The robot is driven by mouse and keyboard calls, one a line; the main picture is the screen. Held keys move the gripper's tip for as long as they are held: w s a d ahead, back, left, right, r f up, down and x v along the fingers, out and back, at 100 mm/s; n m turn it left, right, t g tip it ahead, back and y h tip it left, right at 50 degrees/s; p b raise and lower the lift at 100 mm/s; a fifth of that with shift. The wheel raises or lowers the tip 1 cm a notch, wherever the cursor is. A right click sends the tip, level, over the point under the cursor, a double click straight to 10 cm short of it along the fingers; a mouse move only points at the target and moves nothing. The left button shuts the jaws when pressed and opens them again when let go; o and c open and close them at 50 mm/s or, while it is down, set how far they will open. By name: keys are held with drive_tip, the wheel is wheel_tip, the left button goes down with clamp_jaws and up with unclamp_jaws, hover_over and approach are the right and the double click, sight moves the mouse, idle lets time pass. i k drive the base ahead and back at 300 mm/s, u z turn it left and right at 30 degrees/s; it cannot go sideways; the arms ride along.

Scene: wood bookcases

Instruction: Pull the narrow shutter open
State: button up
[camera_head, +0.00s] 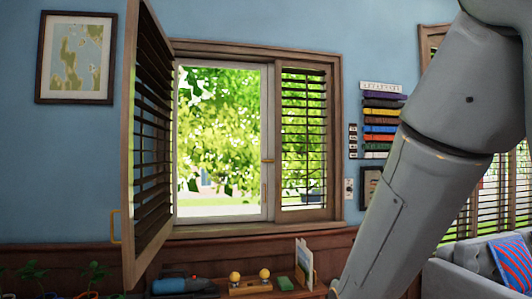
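The narrow shutter (304,130) has a wood frame and dark slats. It covers the right part of the window and lies shut in the window frame. A small brass handle (267,160) shows at its left edge. The other, wider shutter (152,140) is swung out from the window's left side, with a brass handle (114,226) on its near edge. My arm comes down from the top right to the bottom edge, right of the narrow shutter and apart from it in the picture. My gripper is out of view.
A grey sofa (465,272) stands at lower right.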

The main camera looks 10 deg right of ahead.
sight(285, 217)
drive_tip(key=z, duration=0.1)
drive_tip(key=i, duration=1.7)
drive_tip(key=u, duration=0.45)
drive_tip(key=i, duration=1.15)
drive_tip(key=u, duration=0.3)
